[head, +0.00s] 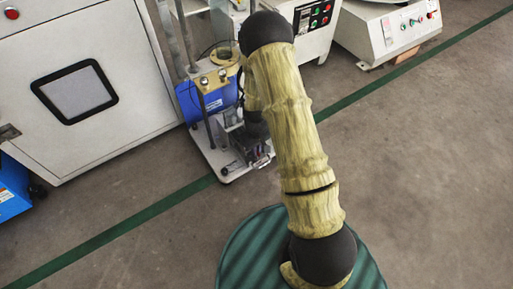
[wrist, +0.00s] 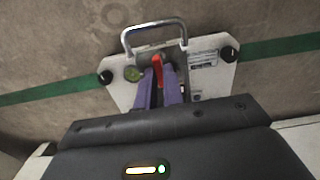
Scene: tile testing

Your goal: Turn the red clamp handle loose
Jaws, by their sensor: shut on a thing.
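The red clamp handle (wrist: 157,68) stands up between the two purple fingers of my gripper (wrist: 159,80) in the wrist view. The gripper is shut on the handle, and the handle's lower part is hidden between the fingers. The handle sits on a white base plate (wrist: 205,68) with a metal carrying bar (wrist: 153,27) behind it. In the head view the red handle cannot be made out; my arm reaches over the small test machine and its white base plate (head: 226,172).
A blue housing (head: 190,103) and metal posts stand on the same machine. A large white cabinet (head: 125,130) is at the left, and white machines with buttons (head: 388,32) are at the back right. The floor (head: 430,170) at right is clear, crossed by a green line (head: 165,205).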

